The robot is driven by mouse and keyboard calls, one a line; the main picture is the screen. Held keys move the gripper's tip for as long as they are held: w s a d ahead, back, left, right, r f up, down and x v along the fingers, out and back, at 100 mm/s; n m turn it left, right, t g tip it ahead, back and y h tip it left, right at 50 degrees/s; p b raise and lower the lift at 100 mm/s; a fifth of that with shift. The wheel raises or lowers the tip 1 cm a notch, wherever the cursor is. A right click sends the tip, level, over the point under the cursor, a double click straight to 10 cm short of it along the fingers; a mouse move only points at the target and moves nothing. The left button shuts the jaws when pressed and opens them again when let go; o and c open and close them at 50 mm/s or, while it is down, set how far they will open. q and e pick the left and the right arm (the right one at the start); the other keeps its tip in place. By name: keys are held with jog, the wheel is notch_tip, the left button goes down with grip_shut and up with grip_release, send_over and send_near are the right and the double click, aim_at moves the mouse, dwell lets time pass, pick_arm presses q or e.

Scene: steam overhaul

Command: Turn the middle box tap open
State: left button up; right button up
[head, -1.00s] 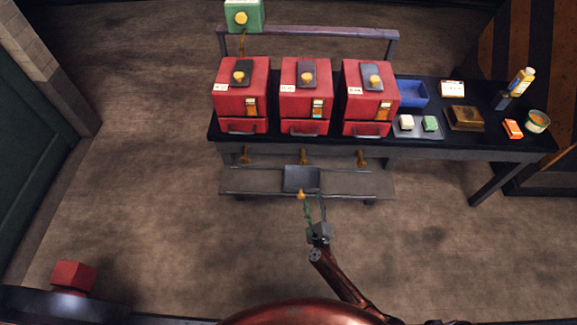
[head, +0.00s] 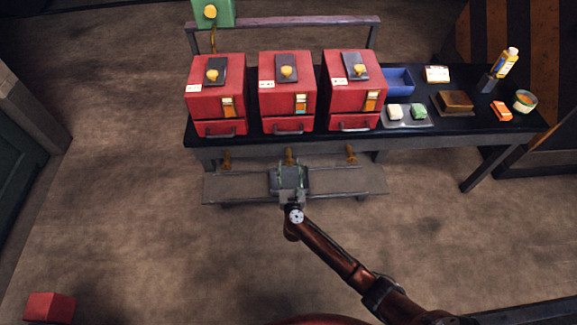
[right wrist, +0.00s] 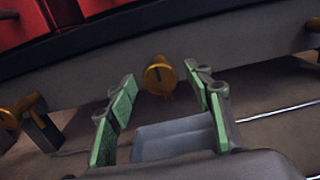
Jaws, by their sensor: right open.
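The middle box (head: 287,92) is red and stands on the black bench between two like boxes. Its brass tap (head: 289,156) sits below it at the bench's front edge. In the right wrist view the tap (right wrist: 159,76) shows a round face with a dark mark. My right gripper (head: 290,168) is open, with green-padded fingers pointing at the tap. In the right wrist view the fingertips (right wrist: 162,75) stand to either side of the tap. I cannot tell whether they touch it. My left gripper is not in view.
Two other brass taps (head: 226,159) (head: 351,154) flank the middle one. A grey tray (right wrist: 175,139) lies on the low shelf (head: 235,188) below. A blue bin (head: 398,82) and small goods stand at the bench's right.

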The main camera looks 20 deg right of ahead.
jog(key=shift+w+d, duration=0.1)
jog(key=shift+c, duration=0.3)
jog(key=c, duration=1.1)
